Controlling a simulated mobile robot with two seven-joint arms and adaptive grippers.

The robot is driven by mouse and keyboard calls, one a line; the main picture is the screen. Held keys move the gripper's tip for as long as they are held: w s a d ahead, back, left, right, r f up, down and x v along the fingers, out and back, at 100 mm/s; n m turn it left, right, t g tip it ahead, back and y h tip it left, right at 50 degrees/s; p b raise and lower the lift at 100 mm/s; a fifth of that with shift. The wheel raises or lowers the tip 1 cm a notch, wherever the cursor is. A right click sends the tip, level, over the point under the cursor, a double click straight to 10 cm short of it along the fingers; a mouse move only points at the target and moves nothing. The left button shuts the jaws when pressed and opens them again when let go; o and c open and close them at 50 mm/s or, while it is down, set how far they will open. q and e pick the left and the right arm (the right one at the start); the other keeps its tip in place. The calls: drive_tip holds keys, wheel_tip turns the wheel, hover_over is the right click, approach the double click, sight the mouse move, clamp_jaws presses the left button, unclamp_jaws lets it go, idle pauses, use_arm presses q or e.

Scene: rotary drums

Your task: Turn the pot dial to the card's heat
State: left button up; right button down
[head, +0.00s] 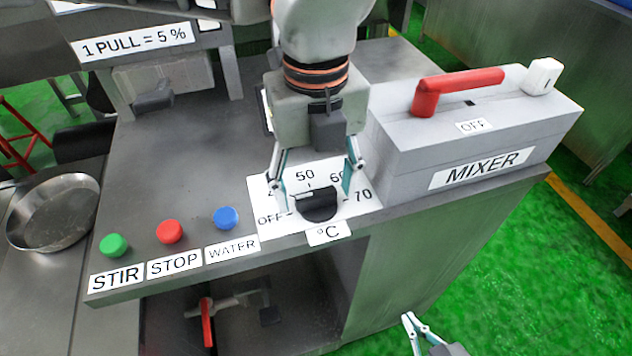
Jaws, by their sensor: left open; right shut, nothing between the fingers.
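The black pot dial (319,207) sits on a white scale plate (362,208) at the counter's front edge, with "°C" below it. OFF, 50 and 70 are readable; 60 is partly covered and another mark left of 50 is mostly hidden. I cannot tell where the dial points. My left gripper (315,198) comes down from above, open, with one finger on each side of the dial. I cannot tell whether the fingers touch it. My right gripper (411,320) is shut and empty, low at the bottom edge, away from the counter. No heat card is readable.
Green STIR (114,245), red STOP (170,231) and blue WATER (226,218) buttons stand left of the dial. The grey mixer box (400,150) with a red handle (455,88) stands close on the right. A red-handled valve (208,322) is below, and a pan (52,212) far left.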

use_arm(q)
drive_tip(key=c, duration=1.1)
use_arm(e)
drive_tip(key=shift+s+f, duration=0.4)
drive_tip(key=shift+s, duration=0.05)
